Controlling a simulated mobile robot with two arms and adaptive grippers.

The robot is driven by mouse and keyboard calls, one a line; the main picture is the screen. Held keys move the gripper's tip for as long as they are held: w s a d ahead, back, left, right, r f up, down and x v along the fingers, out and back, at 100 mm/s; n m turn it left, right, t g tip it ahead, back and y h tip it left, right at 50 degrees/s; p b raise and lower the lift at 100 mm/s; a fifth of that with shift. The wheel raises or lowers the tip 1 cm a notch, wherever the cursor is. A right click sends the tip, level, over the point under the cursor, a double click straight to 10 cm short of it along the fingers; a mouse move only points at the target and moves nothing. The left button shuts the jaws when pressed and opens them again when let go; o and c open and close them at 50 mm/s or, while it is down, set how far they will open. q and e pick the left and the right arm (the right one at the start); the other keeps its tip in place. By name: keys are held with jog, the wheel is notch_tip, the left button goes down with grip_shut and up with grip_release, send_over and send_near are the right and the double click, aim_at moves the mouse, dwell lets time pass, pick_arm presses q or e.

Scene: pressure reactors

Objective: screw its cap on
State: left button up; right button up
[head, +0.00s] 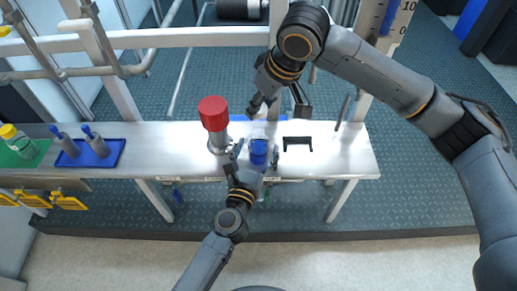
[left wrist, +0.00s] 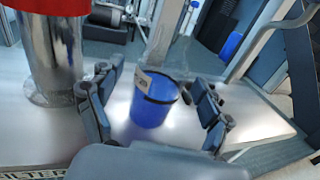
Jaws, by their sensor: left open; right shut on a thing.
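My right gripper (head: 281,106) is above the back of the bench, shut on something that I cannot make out. No separate cap is clearly visible.
A metal reactor with a red top (head: 213,114) stands close left of my left gripper. A black holder (head: 297,143) lies to the right on the white bench (head: 345,155). A blue tray (head: 110,152) with bottles and a yellow-capped bottle (head: 15,138) are far left.

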pick_arm(q)
jog(key=shift+w+d, duration=0.15)
jog(key=shift+w, duration=0.5)
grip_shut()
pick_arm(e)
send_over(259, 132)
jog(key=shift+s+d+f, duration=0.15)
jog(key=shift+s+f, duration=0.05)
jog(key=shift+f, duration=1.05)
jog(key=shift+s+d+f, duration=0.15)
jog(key=shift+f, duration=1.1)
jog(key=shift+f, duration=0.85)
jog(key=shift+f, duration=0.6)
